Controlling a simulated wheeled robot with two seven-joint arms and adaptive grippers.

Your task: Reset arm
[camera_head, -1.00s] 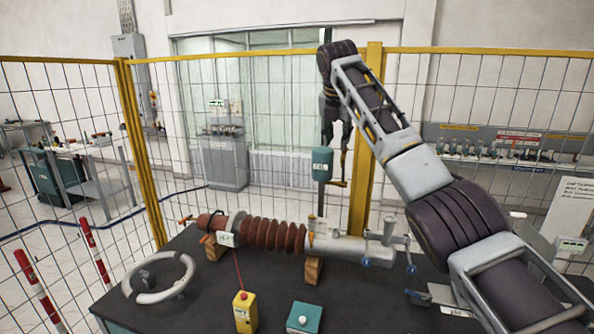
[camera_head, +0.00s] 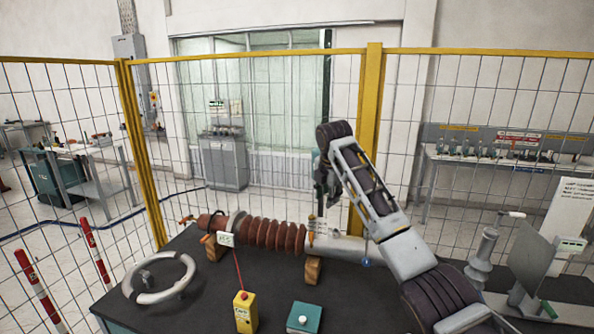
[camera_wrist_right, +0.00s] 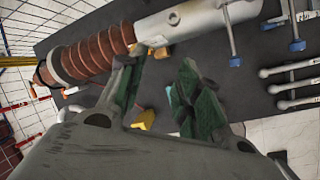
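My right arm comes in from the right in the head view, and its gripper (camera_head: 326,192) hangs above the back of the table near the bushing. In the right wrist view, the green finger pads (camera_wrist_right: 160,88) are apart with nothing between them. The bushing, with brown ribs (camera_head: 270,235) and a pale tube, lies level on wooden blocks. It also shows in the right wrist view (camera_wrist_right: 95,52), beyond the fingers. My right forearm hides the bushing's right end in the head view. My left gripper is not in view.
The dark table (camera_head: 215,280) holds a white ring (camera_head: 131,290), a yellow box (camera_head: 244,312) and a teal box (camera_head: 304,317). A grey stand (camera_head: 482,257) is at the right. A mesh fence with a yellow post (camera_head: 368,100) stands behind.

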